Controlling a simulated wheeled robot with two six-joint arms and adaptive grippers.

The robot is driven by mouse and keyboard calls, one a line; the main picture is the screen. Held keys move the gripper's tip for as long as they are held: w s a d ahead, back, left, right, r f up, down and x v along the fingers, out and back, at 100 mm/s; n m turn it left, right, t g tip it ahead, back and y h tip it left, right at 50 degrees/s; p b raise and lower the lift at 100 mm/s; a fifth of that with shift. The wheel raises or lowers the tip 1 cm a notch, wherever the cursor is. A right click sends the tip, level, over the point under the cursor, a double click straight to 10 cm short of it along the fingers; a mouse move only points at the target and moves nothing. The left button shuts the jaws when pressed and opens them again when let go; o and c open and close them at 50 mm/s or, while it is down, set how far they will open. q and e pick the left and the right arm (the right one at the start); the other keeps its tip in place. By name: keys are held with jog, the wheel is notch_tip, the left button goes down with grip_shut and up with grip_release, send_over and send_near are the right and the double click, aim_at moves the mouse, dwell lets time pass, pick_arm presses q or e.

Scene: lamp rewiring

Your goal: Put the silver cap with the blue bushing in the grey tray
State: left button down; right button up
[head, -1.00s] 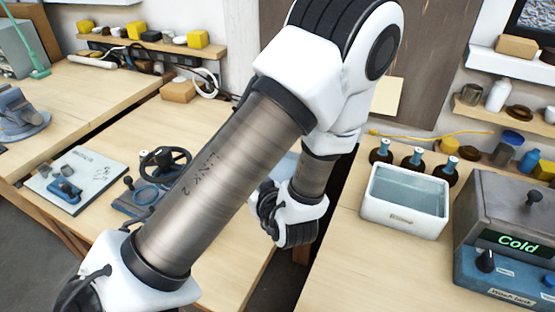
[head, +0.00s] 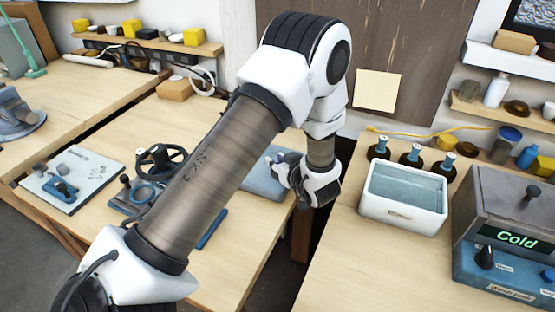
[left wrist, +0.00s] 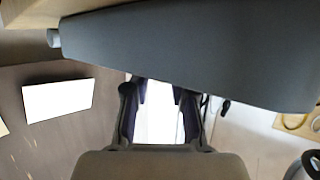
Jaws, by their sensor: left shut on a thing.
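My left gripper (head: 277,166) is shut, its fingers pointing left, at the blue-grey tray (head: 262,184) near the right edge of the middle bench. A small pale, bluish thing shows at its fingertips; it fits the silver cap with the blue bushing, but is too small and hidden to make out surely. In the left wrist view a large grey slab (left wrist: 200,50), which seems to be the tray, covers the fingertips. The two dark fingers (left wrist: 160,100) reach up to it. I cannot tell whether they touch it. My right gripper is not in view.
A pale board with a blue clamp (head: 64,188) and a handwheel fixture (head: 163,158) stand left of my arm.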

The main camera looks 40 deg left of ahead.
pick_arm(q)
jog(key=shift+f, duration=0.2)
jog(key=c, duration=1)
grip_release()
jog(key=shift+o, duration=0.2)
jog(key=shift+d+r, duration=0.15)
jog(key=shift+r, duration=0.05)
jog(key=p+v, duration=0.7)
jog(key=v, duration=0.4)
jog(key=shift+s+d, duration=0.25)
